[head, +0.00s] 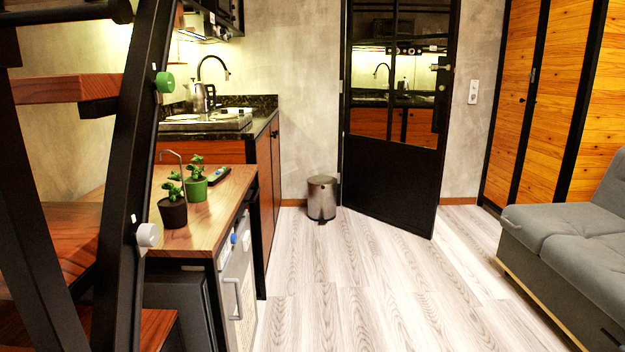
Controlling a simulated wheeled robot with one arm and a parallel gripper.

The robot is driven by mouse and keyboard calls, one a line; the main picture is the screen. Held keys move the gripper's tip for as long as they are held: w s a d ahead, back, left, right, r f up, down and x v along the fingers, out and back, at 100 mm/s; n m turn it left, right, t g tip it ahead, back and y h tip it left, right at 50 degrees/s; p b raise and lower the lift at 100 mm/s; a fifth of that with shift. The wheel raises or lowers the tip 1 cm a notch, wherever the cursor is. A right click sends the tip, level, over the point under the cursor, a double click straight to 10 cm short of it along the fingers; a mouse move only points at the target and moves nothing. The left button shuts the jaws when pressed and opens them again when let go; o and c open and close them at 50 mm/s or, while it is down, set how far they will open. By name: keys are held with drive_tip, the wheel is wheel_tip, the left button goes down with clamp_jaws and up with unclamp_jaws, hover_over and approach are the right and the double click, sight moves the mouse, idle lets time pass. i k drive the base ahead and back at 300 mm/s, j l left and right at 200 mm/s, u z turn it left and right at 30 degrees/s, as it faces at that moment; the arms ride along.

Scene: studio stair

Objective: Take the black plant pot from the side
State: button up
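The black plant pot (173,213) stands upright on the wooden counter (212,222) at the left, near the counter's front end. A small green plant grows from it. A green plant pot (196,189) with a similar plant stands just behind it and to the right, and the two look close together. My gripper does not show in the head view.
A black metal stair frame (115,170) with wooden steps stands in front of the counter's left side. A dark remote (219,176) lies behind the pots. A bin (321,198) stands by the black door (398,160), and a grey sofa (570,235) is at right. The middle floor is clear.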

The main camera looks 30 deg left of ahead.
sight(173, 209)
drive_tip(key=i, duration=1.1)
drive_tip(key=i+l+u, duration=0.15)
drive_tip(key=i, duration=0.95)
drive_tip(key=u, duration=0.4)
drive_tip(key=i+u, duration=0.1)
drive_tip(key=u, duration=0.3)
drive_tip(key=l+u, duration=0.1)
drive_tip(key=u, duration=0.3)
drive_tip(key=i+u, duration=0.1)
drive_tip(key=u, duration=0.3)
drive_tip(key=l+u, duration=0.15)
drive_tip(key=u, duration=0.3)
